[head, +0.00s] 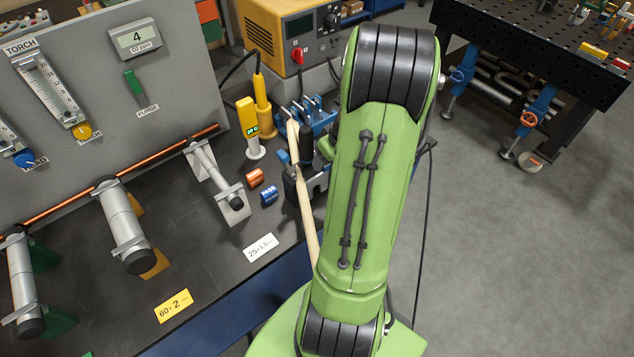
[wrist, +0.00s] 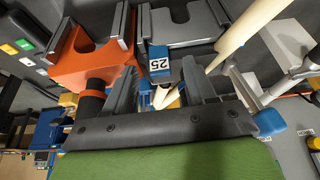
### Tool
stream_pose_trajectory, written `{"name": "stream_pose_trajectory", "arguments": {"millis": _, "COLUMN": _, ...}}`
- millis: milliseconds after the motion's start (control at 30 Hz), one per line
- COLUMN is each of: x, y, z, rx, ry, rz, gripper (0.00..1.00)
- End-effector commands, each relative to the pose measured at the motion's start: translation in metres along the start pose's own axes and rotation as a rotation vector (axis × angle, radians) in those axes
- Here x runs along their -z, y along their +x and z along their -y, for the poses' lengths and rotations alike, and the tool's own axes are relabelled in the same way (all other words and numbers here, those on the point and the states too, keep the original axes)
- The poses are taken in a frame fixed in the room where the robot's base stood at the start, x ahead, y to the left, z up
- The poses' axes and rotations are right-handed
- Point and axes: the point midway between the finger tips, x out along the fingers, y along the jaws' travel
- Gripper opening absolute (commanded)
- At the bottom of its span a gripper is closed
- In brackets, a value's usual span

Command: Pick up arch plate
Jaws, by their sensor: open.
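I cannot make out for certain which piece is the arch plate. In the wrist view my gripper (wrist: 159,72) is open. Its two dark fingers stand apart on either side of a small blue block marked 25 (wrist: 159,62), with no clear contact. The block sits at the front of a grey bracket (wrist: 185,31). A pale wooden rod (wrist: 243,32) slants past the right finger, and a pale pointed tip shows between the fingers. In the head view my green arm hides the gripper and much of this spot.
An orange fixture (wrist: 86,62) with grey jaws is close left of the gripper. Open floor (head: 500,250) lies right.

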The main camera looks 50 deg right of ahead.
Motion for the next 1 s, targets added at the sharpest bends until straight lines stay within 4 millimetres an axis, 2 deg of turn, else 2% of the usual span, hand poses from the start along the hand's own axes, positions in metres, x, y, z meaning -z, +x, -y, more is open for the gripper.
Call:
{"name": "stream_pose_trajectory", "arguments": {"millis": 233, "x": 0.0006, "y": 0.0032, "z": 0.0001, "rx": -0.001, "ry": -0.001, "rz": -0.001, "gripper": 0.54}}
{"name": "stream_pose_trajectory", "arguments": {"millis": 500, "x": 0.0005, "y": 0.0029, "z": 0.0, "rx": -0.001, "ry": -0.001, "rz": -0.001, "gripper": 0.12}}
{"name": "stream_pose_trajectory", "arguments": {"millis": 600, "x": 0.0005, "y": 0.0029, "z": 0.0, "rx": -0.001, "ry": -0.001, "rz": -0.001, "gripper": 0.0}}
{"name": "stream_pose_trajectory", "arguments": {"millis": 1000, "x": 0.0, "y": 0.0012, "z": -0.0004, "rx": -0.002, "ry": -0.001, "rz": -0.001, "gripper": 0.0}}
